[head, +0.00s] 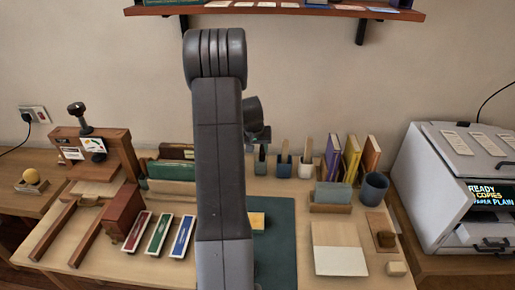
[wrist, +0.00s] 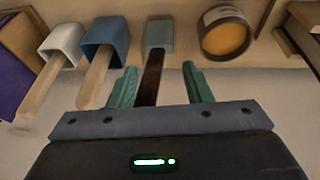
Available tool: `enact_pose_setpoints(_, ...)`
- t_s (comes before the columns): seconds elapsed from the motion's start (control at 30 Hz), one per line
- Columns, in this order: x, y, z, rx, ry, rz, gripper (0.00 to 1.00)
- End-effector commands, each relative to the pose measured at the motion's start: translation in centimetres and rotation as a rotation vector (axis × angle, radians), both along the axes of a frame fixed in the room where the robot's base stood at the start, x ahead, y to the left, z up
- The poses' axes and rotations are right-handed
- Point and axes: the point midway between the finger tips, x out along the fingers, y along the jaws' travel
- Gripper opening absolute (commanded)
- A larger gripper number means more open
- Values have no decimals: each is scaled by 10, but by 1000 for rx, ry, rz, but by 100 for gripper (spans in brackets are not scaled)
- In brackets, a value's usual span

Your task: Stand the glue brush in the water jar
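My gripper (wrist: 163,86) points at a row of small pots, its two green fingers apart on either side of a dark handle (wrist: 151,78). There is a gap to the handle on both sides. The handle leans out of a grey-green pot (wrist: 159,35). A blue pot (wrist: 119,33) and a white pot (wrist: 65,40) each hold a pale wooden handle. In the head view my gripper (head: 258,137) is partly hidden by my arm, above the grey-green pot (head: 260,163). The bristle ends are hidden, and I cannot tell which handle is the glue brush or which pot the water jar.
A round labelled jar with orange content (wrist: 227,37) stands beside the grey-green pot. Upright books (head: 351,158), a dark blue cup (head: 375,187) and a printer (head: 455,180) are to the right. A wooden press (head: 105,150) stands left. The green mat (head: 280,235) is mostly clear.

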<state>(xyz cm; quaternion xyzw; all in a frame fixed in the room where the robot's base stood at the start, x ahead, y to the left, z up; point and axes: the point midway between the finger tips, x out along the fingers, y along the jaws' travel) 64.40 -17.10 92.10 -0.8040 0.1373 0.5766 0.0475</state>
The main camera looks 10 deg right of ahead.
Motion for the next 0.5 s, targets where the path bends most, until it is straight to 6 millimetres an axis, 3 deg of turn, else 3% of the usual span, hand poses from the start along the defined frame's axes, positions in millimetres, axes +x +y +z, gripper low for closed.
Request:
enact_pose_setpoints(0.27,0,0,10,0,0,0,45)
enact_pose_setpoints(0.5,-10,6,44,0,-5,1,45)
